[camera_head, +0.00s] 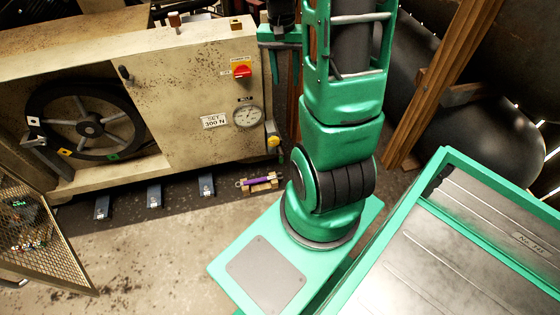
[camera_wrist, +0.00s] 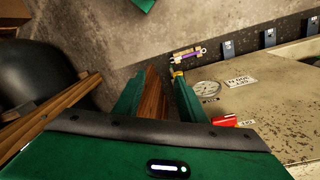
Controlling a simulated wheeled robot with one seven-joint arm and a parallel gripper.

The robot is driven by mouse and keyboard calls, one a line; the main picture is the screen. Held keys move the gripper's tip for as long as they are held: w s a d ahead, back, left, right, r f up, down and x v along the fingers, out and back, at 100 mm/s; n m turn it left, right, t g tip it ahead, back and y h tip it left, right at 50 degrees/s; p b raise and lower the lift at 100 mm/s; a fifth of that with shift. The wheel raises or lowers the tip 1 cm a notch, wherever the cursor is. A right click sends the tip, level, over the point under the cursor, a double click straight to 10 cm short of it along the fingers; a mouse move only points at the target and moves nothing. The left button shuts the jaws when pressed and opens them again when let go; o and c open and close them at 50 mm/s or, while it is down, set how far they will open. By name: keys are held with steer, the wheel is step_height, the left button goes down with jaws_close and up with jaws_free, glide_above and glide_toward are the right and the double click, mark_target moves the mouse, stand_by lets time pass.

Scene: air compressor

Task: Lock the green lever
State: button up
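A small green-marked piece (camera_head: 114,155) shows in the head view at the lower right of the black wheel (camera_head: 88,122), in the opening of the beige compressor cabinet. It is too small to tell whether it is the lever or how it is set. In the wrist view neither it nor the wheel shows. My gripper (camera_head: 284,70) is beside the right end of the cabinet, well to the right of the wheel. In the wrist view my gripper (camera_wrist: 157,78) has its two green fingers apart, with nothing held between them.
A purple-handled tool (camera_head: 260,182) lies on the floor. A mesh panel (camera_head: 40,235) stands at lower left. A wooden post (camera_head: 445,80) rises at right. Floor before the cabinet is mostly clear.

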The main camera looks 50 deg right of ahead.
steer(key=w+d+f+m, duration=0.1)
steer(key=w+d+f, duration=0.2)
steer(key=f, duration=0.3)
steer(key=w+d+f+m, duration=0.2)
steer(key=d+f, duration=0.1)
steer(key=f, duration=0.2)
steer(key=m+t+y, duration=0.2)
steer(key=m+t, duration=0.3)
steer(key=m, duration=1.1)
glide_above(281, 159)
steer(key=s+d, duration=0.2)
steer(key=s, duration=0.1)
step_height(281, 159, down, 45)
steer(key=x, duration=1)
steer(key=shift+w+d+f, duration=0.1)
steer(key=shift+w, duration=0.05)
jaws_close()
